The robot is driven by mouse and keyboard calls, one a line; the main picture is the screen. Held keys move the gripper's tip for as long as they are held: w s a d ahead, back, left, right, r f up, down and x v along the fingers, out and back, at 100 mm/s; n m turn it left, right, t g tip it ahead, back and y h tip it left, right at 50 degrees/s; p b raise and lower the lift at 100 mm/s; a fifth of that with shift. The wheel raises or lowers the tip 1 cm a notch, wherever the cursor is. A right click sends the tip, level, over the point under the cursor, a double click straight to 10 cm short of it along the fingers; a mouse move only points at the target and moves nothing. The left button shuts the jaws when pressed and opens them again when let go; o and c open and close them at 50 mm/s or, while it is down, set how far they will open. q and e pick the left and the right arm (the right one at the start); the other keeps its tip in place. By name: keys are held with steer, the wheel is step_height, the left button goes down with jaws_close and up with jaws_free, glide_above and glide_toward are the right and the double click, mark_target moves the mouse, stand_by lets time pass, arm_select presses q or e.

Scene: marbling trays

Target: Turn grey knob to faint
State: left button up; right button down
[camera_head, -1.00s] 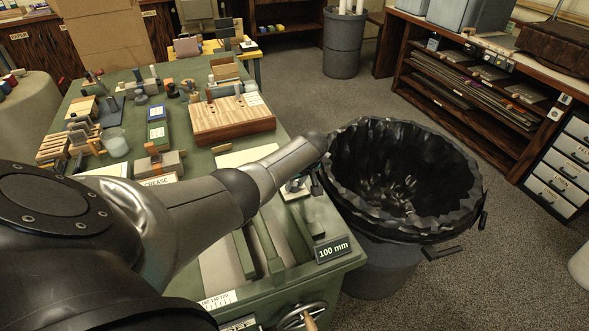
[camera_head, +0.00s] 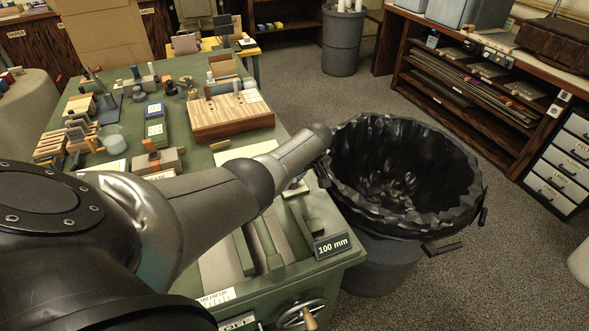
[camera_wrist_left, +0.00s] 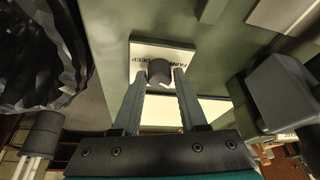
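The grey knob (camera_wrist_left: 159,73) is a short dark grey cylinder with a small pale mark on its near edge. In the head view my left arm hides the knob; part of the plate (camera_head: 297,189) shows beside the wrist. My right gripper is in neither view.
A bin with a black liner (camera_head: 400,180) stands right beside the bench corner. A wooden block (camera_head: 230,120) and several small tools lie farther back on the green bench (camera_head: 215,155). A 100 mm sign (camera_head: 331,246) and a handwheel (camera_head: 301,313) are at the near end.

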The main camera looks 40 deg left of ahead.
arm_select(q)
steer(key=o, duration=0.4)
steer(key=shift+c, duration=0.2)
steer(key=shift+r, duration=0.1)
steer(key=shift+d+r+p, duration=0.25)
steer(key=shift+r+p, duration=0.35)
steer(key=p+v, duration=0.6)
steer(key=v, duration=0.7)
steer(key=shift+s+d+r, duration=0.15)
steer(key=shift+r, duration=0.2)
steer(key=shift+d, duration=0.1)
